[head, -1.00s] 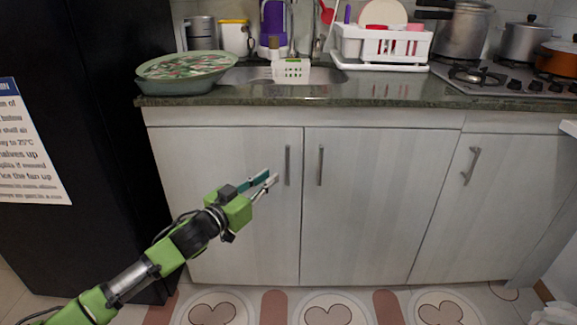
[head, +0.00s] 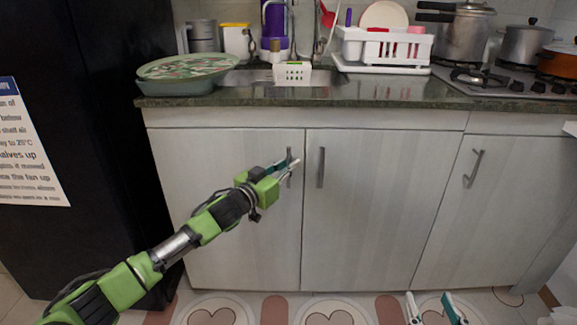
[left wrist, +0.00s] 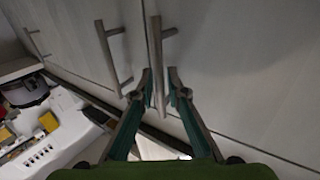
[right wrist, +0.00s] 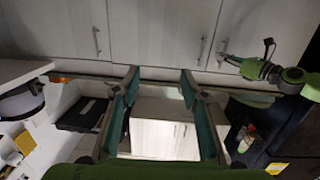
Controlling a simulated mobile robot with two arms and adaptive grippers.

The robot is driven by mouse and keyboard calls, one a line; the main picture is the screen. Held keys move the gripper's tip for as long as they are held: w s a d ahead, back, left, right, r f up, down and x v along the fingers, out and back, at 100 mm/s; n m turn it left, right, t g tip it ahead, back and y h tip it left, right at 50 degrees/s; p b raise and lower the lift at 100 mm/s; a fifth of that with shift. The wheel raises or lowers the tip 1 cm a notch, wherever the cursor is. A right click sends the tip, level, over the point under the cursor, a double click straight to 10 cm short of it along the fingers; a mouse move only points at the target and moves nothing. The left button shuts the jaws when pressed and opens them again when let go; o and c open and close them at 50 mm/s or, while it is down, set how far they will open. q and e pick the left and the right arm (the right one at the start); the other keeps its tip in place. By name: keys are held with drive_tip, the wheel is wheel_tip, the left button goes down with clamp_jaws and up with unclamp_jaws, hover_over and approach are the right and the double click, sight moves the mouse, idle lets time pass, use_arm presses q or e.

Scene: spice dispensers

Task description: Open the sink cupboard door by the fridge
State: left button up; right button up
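The sink cupboard door by the fridge (head: 225,160) is a pale wood-grain panel and looks closed. Its vertical metal bar handle (head: 289,152) is near its right edge. My left gripper (head: 288,166) is at this handle. In the left wrist view the handle (left wrist: 158,62) stands between the fingertips of my left gripper (left wrist: 160,84), which are apart; I cannot tell whether they touch it. My right gripper (head: 434,305) is low in front of the cupboards. In the right wrist view my right gripper (right wrist: 159,78) is open and empty.
The black fridge (head: 85,120) stands left of the cupboard. A second door (head: 365,220) with its own handle (head: 321,167) adjoins on the right. The dark counter (head: 300,97) above carries a green tray (head: 180,86), a dish rack (head: 385,48) and pots.

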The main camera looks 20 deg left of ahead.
use_arm(q)
clamp_jaws()
drive_tip(key=shift+s, duration=0.1)
